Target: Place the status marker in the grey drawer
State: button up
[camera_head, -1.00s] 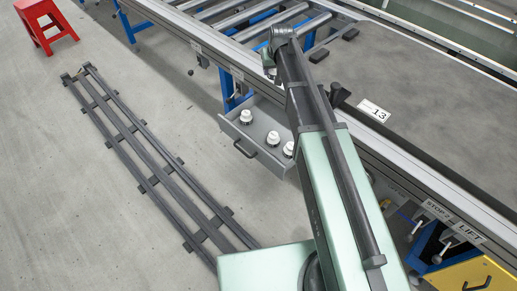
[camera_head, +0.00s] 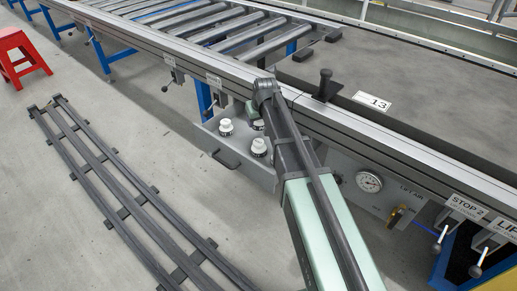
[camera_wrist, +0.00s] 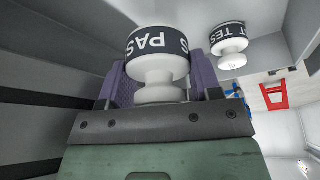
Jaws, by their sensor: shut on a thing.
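The status marker (camera_wrist: 158,48), a white knob with a black band lettered "PAS", is held between the purple fingers of my gripper (camera_wrist: 160,88) in the wrist view. In the head view my gripper (camera_head: 253,109) is over the open grey drawer (camera_head: 207,143), with a white marker (camera_head: 257,125) just below it, partly hidden by my arm. Whether the held marker touches the drawer floor I cannot tell. My arm covers the drawer's right part.
Two other white markers stand in the drawer, one at the left (camera_head: 226,127) and one nearer the front (camera_head: 259,147). A "TEST" marker (camera_wrist: 229,50) also shows in the wrist view. The conveyor table edge (camera_head: 225,68) runs above the drawer. A pressure gauge (camera_head: 369,181) is to the right.

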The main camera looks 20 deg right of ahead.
aim_at(261, 123)
notch_tip(261, 123, down, 7)
jog(key=b, duration=0.5)
jog(key=shift+r, duration=0.25)
jog(key=shift+f, duration=0.2)
jog(key=o, duration=1)
jog(key=shift+r, duration=0.1)
jog(key=shift+r+p, duration=0.35)
jog(key=shift+p, duration=0.1)
jog(key=p+v, duration=1.1)
jog(key=v, duration=0.1)
jog(key=shift+d, duration=0.1)
jog(key=s+a+g, duration=0.1)
jog(key=s, duration=0.6)
jog(key=s+a+f+m+g, duration=0.1)
jog(key=s, duration=0.7)
jog(key=s+a+g, duration=0.2)
jog(key=s, duration=0.6)
jog(key=shift+s+f+m, duration=0.1)
jog(key=shift+f+m, duration=0.2)
